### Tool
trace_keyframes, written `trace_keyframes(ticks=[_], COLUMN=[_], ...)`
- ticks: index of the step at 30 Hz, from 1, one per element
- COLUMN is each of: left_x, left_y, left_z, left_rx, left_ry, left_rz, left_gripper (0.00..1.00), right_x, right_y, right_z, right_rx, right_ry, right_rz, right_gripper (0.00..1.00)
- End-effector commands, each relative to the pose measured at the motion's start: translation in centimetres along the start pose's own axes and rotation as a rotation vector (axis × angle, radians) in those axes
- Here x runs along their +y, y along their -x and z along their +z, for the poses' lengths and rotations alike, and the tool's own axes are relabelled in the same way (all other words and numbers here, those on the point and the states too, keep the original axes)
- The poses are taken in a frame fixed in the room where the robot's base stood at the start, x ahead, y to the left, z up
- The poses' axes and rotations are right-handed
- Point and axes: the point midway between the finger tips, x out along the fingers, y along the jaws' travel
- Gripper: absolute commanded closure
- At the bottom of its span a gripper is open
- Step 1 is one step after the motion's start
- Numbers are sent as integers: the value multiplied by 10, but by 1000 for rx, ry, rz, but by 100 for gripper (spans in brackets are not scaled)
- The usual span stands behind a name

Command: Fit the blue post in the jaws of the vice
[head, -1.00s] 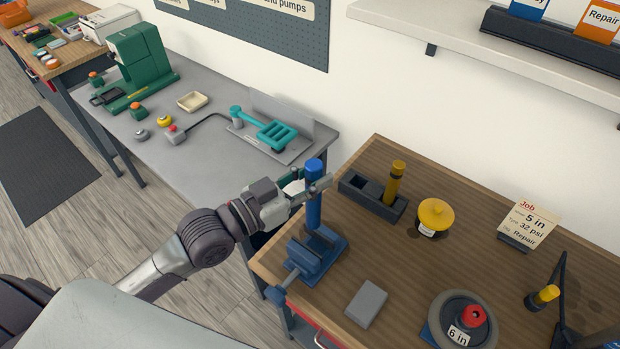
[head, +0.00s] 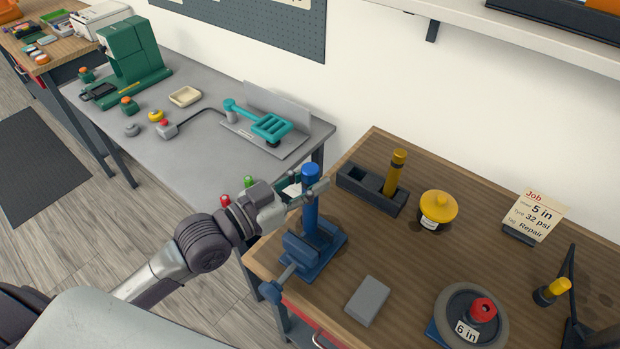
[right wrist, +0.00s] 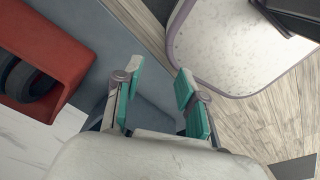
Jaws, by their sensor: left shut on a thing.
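The blue post (head: 311,205) stands upright over the blue vice (head: 312,250) at the left corner of the wooden bench. Its lower end meets the vice's jaw area; I cannot tell how deep it sits between the jaws. My left gripper (head: 308,190) is shut on the upper part of the post, below its rounded blue top. My right gripper (right wrist: 155,90) shows in the right wrist view, with its green-padded fingers apart and nothing between them.
A dark holder (head: 362,185) with a yellow post stands behind the vice. A yellow-lidded pot (head: 438,207), a grey block (head: 368,300) and a wheel (head: 448,301) share the bench. In the right wrist view, a red bin (right wrist: 45,45) lies at the left.

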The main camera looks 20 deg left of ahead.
Motion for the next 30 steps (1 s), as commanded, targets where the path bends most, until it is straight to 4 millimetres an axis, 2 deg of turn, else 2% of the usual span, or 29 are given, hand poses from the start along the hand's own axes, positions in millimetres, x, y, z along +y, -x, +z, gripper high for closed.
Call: trace_keyframes(ticks=[12, 30], left_x=[0, 0], left_y=[0, 1], left_z=[-1, 0], left_rx=[4, 4], left_ry=[-1, -1], left_rz=[0, 0], left_gripper=[100, 100], right_x=[-3, -12], right_y=[0, 4], right_z=[14, 10], right_rx=[-20, -16], right_ry=[0, 0], right_rz=[-4, -14], right_gripper=[60, 60])
